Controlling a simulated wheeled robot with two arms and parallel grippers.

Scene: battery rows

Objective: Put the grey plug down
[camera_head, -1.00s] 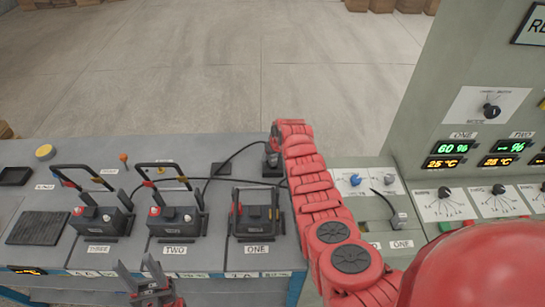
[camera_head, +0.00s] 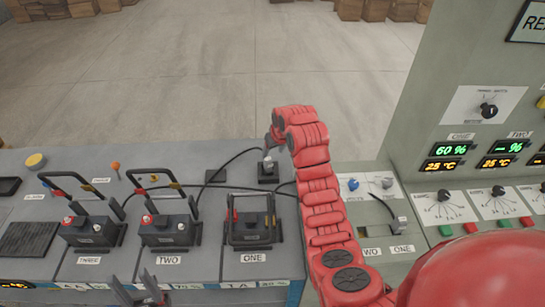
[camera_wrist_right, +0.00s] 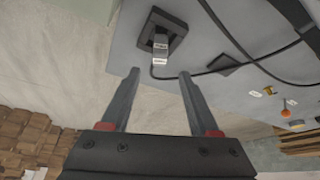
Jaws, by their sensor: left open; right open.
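The grey plug (camera_head: 268,167) stands upright on a black square base (camera_head: 268,179) at the back right of the bench, with its black cable running left. In the right wrist view the plug (camera_wrist_right: 160,50) sits beyond the fingertips, apart from them. My right gripper (camera_wrist_right: 158,73) is open and empty; in the head view it is mostly hidden behind the end of my red arm. My left gripper (camera_head: 150,288) is open and empty at the bottom edge, in front of the batteries.
Batteries labelled three (camera_head: 90,231), two (camera_head: 168,230) and one (camera_head: 252,228) stand in a row. Another black square pad (camera_head: 216,176) lies left of the plug. A second plug (camera_head: 398,222) sits on the right panel. A tall grey console (camera_head: 450,110) stands at the right.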

